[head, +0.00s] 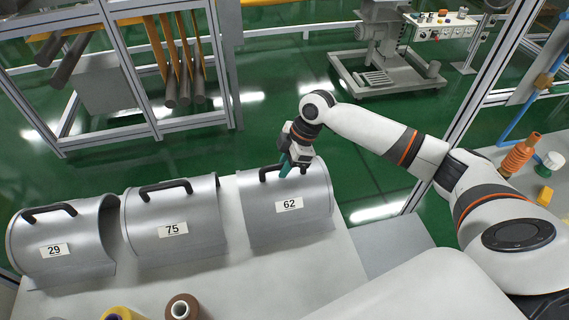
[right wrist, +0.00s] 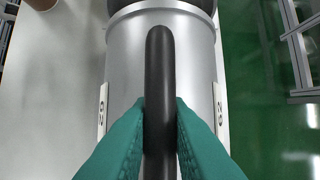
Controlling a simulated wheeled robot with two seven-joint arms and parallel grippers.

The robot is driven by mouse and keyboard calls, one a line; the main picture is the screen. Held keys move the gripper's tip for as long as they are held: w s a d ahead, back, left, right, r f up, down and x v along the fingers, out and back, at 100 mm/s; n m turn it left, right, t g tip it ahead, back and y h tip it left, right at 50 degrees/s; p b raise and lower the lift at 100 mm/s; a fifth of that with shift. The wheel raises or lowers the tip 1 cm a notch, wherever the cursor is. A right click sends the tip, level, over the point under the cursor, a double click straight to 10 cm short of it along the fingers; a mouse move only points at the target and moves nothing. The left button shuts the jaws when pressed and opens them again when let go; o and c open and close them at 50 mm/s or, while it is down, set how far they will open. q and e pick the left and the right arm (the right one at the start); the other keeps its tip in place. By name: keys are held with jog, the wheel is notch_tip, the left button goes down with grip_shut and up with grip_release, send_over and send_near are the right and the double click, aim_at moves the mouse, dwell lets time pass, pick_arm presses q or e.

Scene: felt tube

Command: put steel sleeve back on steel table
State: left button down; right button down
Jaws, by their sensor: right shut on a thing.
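Three grey steel sleeves with black handles stand in a row along the pale table (head: 240,290). Sleeve 62 (head: 312,222) is at the right end, sleeve 75 (head: 172,213) in the middle, and sleeve 29 (head: 85,262) at the left. My right gripper (head: 287,167), with teal fingers, is shut on the black handle of sleeve 62. In the right wrist view the fingers press on both sides of the handle (right wrist: 160,75), over the silver shell (right wrist: 125,70). I cannot tell whether sleeve 62 touches the table. My left gripper is not in view.
A brown spool (head: 183,307) and a yellow spool (head: 122,313) stand at the front of the table. A rack with rods (head: 170,85) stands behind on the green floor. Orange (head: 518,152) and green (head: 551,162) items are on a surface at the far right.

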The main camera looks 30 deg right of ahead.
jog(key=shift+w, duration=0.1)
jog(key=c, duration=1.4)
grip_release()
jog(key=shift+o, duration=0.2)
jog(key=b+v, duration=0.2)
jog(key=v, duration=1)
jog(key=shift+f, duration=0.15)
